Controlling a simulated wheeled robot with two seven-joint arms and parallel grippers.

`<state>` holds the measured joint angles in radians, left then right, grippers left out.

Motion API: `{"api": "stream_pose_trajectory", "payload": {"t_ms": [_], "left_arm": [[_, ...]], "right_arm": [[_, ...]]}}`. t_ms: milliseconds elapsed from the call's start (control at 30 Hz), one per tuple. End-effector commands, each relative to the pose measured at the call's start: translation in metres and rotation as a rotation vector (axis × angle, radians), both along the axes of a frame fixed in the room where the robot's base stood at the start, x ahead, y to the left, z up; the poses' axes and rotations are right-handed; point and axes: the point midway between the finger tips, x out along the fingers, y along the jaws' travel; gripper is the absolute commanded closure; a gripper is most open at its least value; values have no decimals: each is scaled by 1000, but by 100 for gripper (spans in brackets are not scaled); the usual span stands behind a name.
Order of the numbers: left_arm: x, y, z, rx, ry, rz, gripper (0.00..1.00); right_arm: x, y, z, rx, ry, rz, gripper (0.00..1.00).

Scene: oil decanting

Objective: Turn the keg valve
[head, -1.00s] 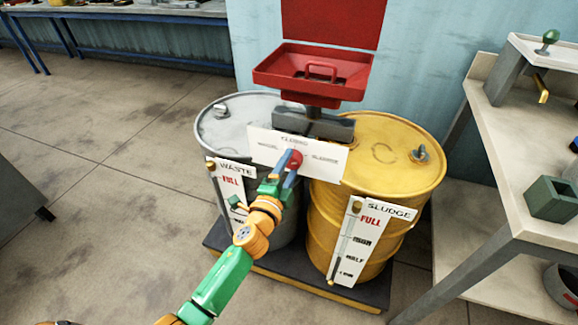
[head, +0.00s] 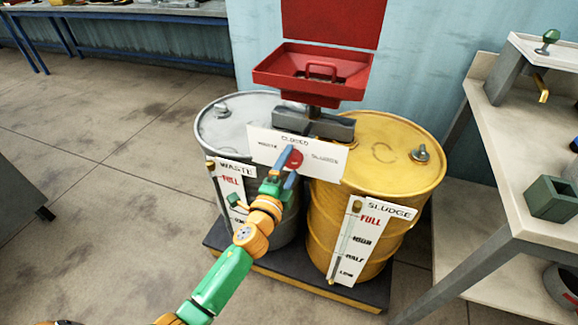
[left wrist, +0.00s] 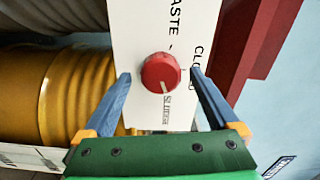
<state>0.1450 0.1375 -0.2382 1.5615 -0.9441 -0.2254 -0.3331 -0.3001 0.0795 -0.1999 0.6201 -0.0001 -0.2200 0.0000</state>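The valve knob (head: 296,158) is a round red dial on a white plate (head: 325,165) marked CLOSED, WASTE and SLUDGE, in front of the two drums. In the left wrist view the knob (left wrist: 161,73) shows a pale line pointing towards the SLUDGE label. My left gripper (head: 288,166) is at the plate. Its blue fingers (left wrist: 160,75) are open, one on each side of the knob, with visible gaps between them and it. In the head view a finger covers part of the knob. My right gripper is out of view.
A grey waste drum (head: 215,130) and a yellow sludge drum (head: 400,150) stand on a dark pallet (head: 345,292), with level gauges in front. A red funnel tray (head: 290,75) is above them. A workbench (head: 490,130) stands at right.

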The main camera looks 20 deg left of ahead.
Motion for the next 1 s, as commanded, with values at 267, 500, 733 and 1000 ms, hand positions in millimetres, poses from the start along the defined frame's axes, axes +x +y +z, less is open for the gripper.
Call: {"api": "stream_pose_trajectory", "payload": {"t_ms": [267, 500, 733, 1000], "left_arm": [[-10, 0, 0, -1, 0, 0, 6], [-57, 2, -1, -2, 2, 0, 6], [-71, 2, 0, 0, -1, 0, 6], [-71, 2, 0, 0, -1, 0, 6]], "right_arm": [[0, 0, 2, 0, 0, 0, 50], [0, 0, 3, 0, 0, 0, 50], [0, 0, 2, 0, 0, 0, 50], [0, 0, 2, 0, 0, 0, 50]]}}
